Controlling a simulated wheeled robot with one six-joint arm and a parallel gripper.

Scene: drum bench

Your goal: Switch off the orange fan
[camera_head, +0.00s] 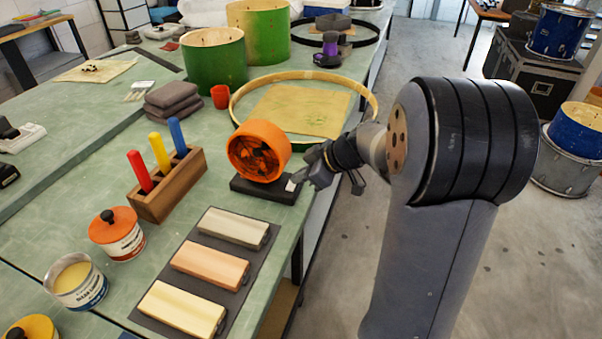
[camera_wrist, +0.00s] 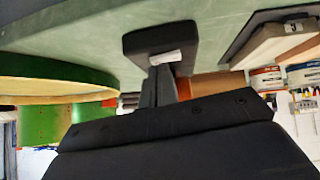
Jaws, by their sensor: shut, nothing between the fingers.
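The orange fan (camera_head: 258,150) stands upright on a black base (camera_head: 247,187) near the bench's right edge. A small pale switch (camera_head: 290,186) is on the base's right end. My gripper (camera_head: 303,177) is shut and empty, its tips close beside the switch end of the base. In the wrist view the black base (camera_wrist: 155,36) and pale switch (camera_wrist: 166,58) lie just beyond my narrow shut fingers (camera_wrist: 162,75). I cannot tell whether the tips touch the switch, or which way it is set.
A wooden holder (camera_head: 170,190) with coloured-handled tools is left of the fan. A dark mat (camera_head: 205,253) with several blocks lies in front. A red cup (camera_head: 220,96) and a wooden hoop (camera_head: 237,100) are behind.

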